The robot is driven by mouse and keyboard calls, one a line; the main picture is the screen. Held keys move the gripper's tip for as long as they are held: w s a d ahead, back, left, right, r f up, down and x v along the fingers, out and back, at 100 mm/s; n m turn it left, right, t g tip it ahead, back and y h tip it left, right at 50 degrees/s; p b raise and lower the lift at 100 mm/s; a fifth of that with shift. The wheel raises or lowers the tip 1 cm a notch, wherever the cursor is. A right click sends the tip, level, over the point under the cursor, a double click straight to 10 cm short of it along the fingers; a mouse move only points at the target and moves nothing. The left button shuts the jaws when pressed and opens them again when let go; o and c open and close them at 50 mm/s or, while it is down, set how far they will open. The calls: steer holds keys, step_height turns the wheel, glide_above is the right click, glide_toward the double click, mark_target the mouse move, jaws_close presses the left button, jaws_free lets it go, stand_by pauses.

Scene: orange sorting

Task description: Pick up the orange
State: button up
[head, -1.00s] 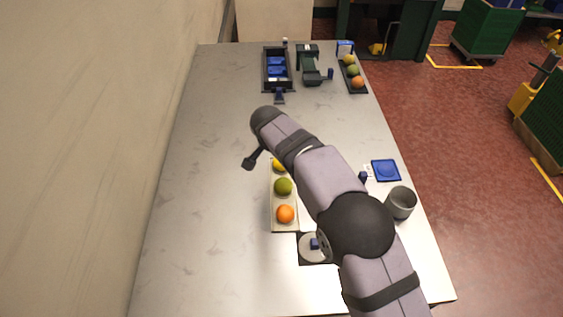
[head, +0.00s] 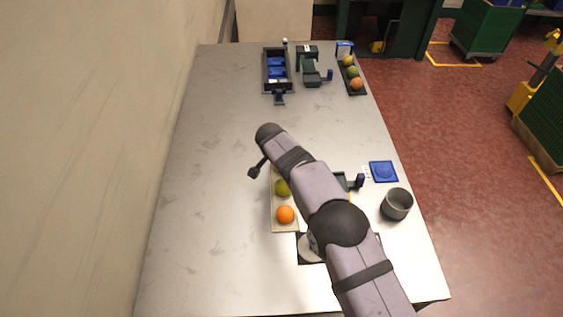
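An orange (head: 285,214) lies at the near end of a light tray (head: 290,228) left of my arm. A second orange (head: 356,83) lies at the near end of a dark tray (head: 363,92) at the far right. My gripper (head: 257,171) shows only as a small dark part below the arm's bent end, beside the far end of the light tray. It is apart from the near orange and beyond it. Its fingers cannot be made out, so open or shut is unclear.
A green fruit (head: 282,188) lies beyond the near orange; my arm hides the tray's far end. A grey cup (head: 397,204) and blue pad (head: 384,171) stand right of my arm. A dark bin with blue contents (head: 265,73) is at the back. The table's left side is clear.

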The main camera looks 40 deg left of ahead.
steer(key=c, duration=0.8)
steer(key=shift+c, duration=0.2)
steer(key=shift+r, duration=0.1)
step_height(320, 180, up, 18)
steer(key=p, duration=0.1)
steer(key=shift+w+f, duration=0.2)
